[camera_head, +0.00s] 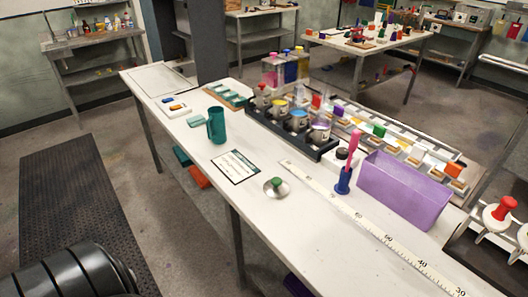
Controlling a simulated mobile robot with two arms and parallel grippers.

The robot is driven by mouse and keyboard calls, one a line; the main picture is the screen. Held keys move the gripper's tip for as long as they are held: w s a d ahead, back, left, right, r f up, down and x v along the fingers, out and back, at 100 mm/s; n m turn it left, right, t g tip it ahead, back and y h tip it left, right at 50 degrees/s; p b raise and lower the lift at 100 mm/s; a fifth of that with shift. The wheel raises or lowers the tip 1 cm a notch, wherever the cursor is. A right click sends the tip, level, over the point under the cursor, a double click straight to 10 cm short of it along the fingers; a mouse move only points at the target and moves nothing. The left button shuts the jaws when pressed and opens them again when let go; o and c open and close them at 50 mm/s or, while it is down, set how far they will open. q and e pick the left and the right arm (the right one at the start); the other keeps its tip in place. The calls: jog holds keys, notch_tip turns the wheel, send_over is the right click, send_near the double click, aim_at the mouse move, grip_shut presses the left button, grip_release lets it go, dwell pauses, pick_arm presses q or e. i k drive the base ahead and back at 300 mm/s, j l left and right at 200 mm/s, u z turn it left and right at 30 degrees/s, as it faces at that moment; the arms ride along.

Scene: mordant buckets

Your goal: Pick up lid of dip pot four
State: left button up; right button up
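A round metal lid with a green knob (275,187) lies on the white table, in front of a black rack (270,123). The rack holds a row of metal pots with red, yellow and blue on the first three tops. The pot at the near right end (319,133) has a greyish top; I cannot tell whether it is open. No number can be read on the pots. Neither of my grippers is in view.
The table around the lid is clear.

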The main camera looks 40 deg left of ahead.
aim_at(275, 187)
jog(key=u, duration=1.1)
